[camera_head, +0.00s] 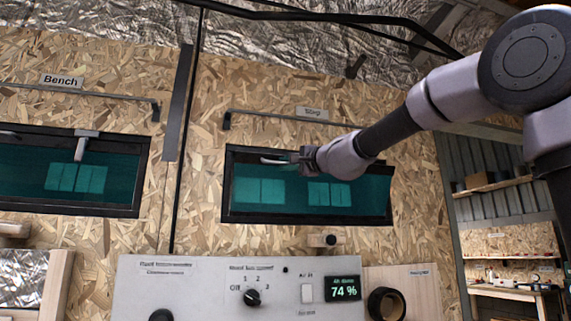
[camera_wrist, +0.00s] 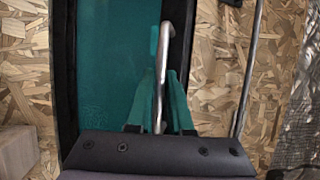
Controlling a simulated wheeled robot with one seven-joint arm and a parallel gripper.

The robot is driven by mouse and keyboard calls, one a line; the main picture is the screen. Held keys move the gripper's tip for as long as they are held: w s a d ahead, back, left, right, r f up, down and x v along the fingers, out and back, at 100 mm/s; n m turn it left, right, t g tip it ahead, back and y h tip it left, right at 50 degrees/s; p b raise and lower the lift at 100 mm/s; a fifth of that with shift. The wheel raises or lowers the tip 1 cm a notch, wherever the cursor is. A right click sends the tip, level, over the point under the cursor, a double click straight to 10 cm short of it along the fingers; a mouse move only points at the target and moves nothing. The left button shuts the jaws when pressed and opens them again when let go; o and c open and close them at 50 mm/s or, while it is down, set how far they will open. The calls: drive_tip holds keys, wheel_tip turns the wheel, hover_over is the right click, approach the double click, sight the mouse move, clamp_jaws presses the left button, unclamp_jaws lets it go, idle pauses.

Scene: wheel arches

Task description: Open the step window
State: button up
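The step window (camera_head: 270,208) is a dark-framed teal pane in the chipboard wall, under a blurred label plate (camera_head: 312,113) that seems to read "Step". Its pale metal handle (camera_head: 272,161) is at the top edge of the pane. My gripper (camera_head: 301,158) is at this handle, with the handle's end sticking out to its left. In the wrist view the handle (camera_wrist: 166,48) runs between my two fingers (camera_wrist: 163,100), which lie close on either side and look shut on it. My arm hides part of the window's top right. I cannot tell whether the pane is ajar.
A second window (camera_head: 100,175) under a "Bench" label (camera_head: 62,80) is at the left, with its own handle (camera_head: 86,140). A metal rail (camera_head: 260,113) runs above the step window. A grey control panel (camera_head: 205,285) with knobs and a display stands below.

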drive_tip(key=shift+o, duration=1.2)
drive_tip(key=shift+w, duration=0.1)
drive_tip(key=v, duration=1.1)
drive_tip(key=shift+a, duration=0.15)
